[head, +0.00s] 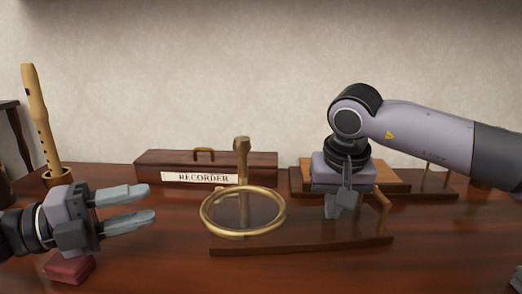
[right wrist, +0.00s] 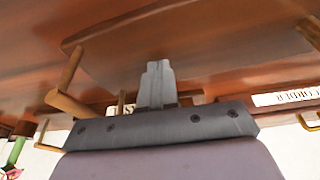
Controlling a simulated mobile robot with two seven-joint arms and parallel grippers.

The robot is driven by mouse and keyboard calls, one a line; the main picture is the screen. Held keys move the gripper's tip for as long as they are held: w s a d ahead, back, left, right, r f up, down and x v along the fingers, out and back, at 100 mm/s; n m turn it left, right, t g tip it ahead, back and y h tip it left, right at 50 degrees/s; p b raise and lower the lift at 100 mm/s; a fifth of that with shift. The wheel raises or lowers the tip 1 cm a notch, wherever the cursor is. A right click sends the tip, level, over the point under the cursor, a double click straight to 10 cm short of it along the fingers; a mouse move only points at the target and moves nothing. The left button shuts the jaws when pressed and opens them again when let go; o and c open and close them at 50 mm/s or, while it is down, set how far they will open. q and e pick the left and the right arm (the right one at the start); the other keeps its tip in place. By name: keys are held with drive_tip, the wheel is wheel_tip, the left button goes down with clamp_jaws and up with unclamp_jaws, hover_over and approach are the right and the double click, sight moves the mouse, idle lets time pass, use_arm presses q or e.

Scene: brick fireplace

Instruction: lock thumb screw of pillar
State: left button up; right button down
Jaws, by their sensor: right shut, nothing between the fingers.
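A brass-rimmed round lens (head: 243,234) stands by a wooden pillar with a knobbed top (head: 241,148), over a long dark wooden base (head: 300,245). A short post with a slanted wooden peg (head: 380,199) stands at the base's right end; it shows as a bent wooden piece in the right wrist view (right wrist: 68,88). I cannot tell which part is the thumb screw. My right gripper (head: 333,213) points down over the base, left of this peg, shut and empty; its fingers also show in the right wrist view (right wrist: 157,70). My left gripper (head: 153,203) is open and empty at the left.
A wooden box labelled RECORDER (head: 255,161) lies behind the lens. A recorder (head: 38,115) stands upright in a holder at the left. A small red box (head: 70,267) lies below my left gripper. A wooden stand (head: 425,187) is behind my right gripper.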

drive_tip(key=shift+r+p, duration=2.1)
drive_tip(key=shift+r, duration=0.45)
